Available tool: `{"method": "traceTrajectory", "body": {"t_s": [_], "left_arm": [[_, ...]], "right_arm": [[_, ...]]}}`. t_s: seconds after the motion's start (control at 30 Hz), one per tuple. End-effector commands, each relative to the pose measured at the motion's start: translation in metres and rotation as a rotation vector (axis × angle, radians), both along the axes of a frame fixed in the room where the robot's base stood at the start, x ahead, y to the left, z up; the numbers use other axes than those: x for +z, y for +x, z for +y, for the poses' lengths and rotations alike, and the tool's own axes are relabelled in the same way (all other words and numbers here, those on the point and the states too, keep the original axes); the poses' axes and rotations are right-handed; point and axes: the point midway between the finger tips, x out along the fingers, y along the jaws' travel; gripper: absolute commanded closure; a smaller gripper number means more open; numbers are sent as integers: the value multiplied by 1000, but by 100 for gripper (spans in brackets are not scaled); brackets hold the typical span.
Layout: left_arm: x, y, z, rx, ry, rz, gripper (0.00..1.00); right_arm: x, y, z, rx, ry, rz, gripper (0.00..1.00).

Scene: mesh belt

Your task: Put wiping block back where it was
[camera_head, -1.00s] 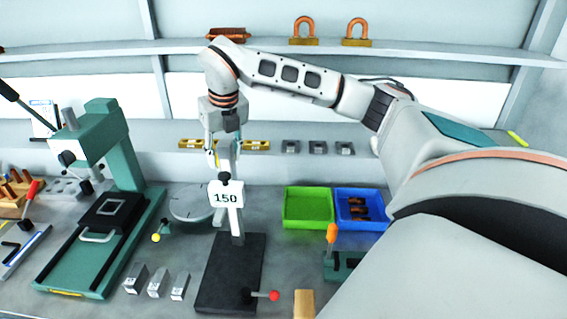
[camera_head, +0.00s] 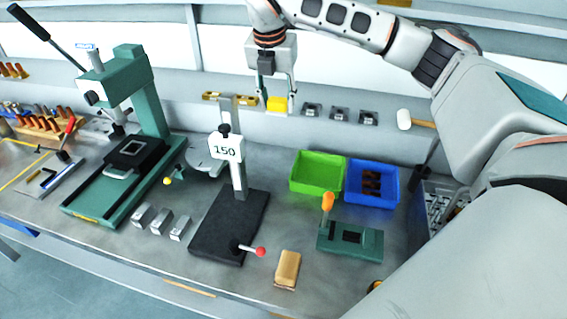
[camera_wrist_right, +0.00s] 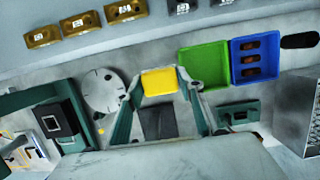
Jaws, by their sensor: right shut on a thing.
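A plain bright yellow block, which I take to be the wiping block (camera_head: 277,104), is between the fingers of my right gripper (camera_head: 278,108). In the right wrist view the same yellow block (camera_wrist_right: 159,81) sits between the two fingertips (camera_wrist_right: 160,92), which are closed on its sides. In the head view it is off the bench, in front of the shelf face, to the right of the brass blocks (camera_head: 250,100). A tan block (camera_head: 287,270) lies at the bench's front edge. My left gripper is not in view.
A black-based stand (camera_head: 228,232) marked 150 rises below the held block. A green press (camera_head: 140,110) stands left. A green bin (camera_head: 317,172) and a blue bin (camera_head: 392,186) stand right, behind a green fixture (camera_head: 350,240). Small grey blocks (camera_head: 340,114) line the shelf.

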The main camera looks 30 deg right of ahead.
Motion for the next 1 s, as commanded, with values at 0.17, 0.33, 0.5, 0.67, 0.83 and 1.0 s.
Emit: {"method": "traceTrajectory", "body": {"t_s": [0.17,0.33,0.5,0.67,0.83,1.0], "left_arm": [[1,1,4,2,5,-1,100],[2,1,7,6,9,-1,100],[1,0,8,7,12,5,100],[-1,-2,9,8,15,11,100],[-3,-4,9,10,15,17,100],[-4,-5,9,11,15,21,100]], "right_arm": [[-45,-2,0,1,0,7,83],[-86,-2,0,1,0,7,83],[-124,-1,0,1,1,5,83],[-145,-1,-1,1,0,2,83],[-153,0,-1,0,0,1,83],[-175,-1,0,2,1,5,83]]}}
